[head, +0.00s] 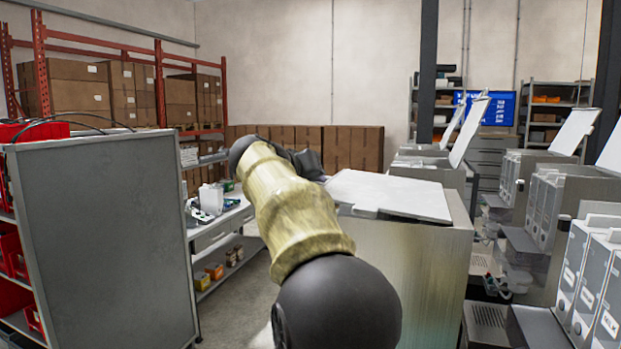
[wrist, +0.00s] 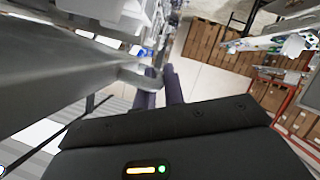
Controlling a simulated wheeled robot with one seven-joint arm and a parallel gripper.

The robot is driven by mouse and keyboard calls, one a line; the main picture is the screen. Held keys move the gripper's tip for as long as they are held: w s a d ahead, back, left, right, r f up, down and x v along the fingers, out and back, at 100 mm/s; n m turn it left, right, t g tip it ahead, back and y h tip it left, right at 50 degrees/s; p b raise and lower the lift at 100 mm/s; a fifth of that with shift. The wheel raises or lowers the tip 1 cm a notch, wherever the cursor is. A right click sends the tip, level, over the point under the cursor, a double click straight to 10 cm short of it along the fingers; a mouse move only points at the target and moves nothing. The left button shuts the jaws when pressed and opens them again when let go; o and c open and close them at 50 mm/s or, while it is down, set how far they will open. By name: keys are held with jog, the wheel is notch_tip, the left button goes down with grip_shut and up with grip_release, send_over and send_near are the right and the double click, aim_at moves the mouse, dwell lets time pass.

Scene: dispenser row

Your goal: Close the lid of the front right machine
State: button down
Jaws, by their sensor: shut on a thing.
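The nearest machine (head: 425,255), a metal-sided box, stands right of my arm in the head view. Its white lid (head: 390,194) lies flat or almost flat over the top; I cannot tell if a small gap is left. My gripper (head: 306,162) is at the lid's far left side, mostly hidden behind my arm. In the wrist view, my gripper's dark fingers (wrist: 161,84) are shut on a grey tab (wrist: 140,79) at the edge of a large grey surface, which looks like the lid.
Several machines with raised white lids (head: 575,130) stand in a row at the right. A grey cabinet (head: 105,235) is at the left, with a workbench (head: 220,225) behind it. Boxes (head: 330,145) line the back wall. Some floor is free between cabinet and machine.

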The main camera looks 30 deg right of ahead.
jog(key=shift+f+n+b, duration=0.5)
jog(key=shift+f+b, duration=0.45)
jog(key=shift+f, duration=0.75)
jog(key=shift+d+f+g+h, duration=0.1)
jog(key=shift+f+g+h, duration=0.05)
jog(key=shift+g+h, duration=0.15)
jog(key=c, duration=1.5)
grip_release()
jog(key=shift+w+f, duration=0.1)
jog(key=shift+w, duration=0.05)
jog(key=shift+r, duration=0.2)
jog(key=b+v, duration=0.3)
jog(key=v, duration=1.4)
jog(key=shift+s+a+r, duration=0.15)
jog(key=shift+s+a, duration=0.1)
jog(key=shift+w, duration=0.1)
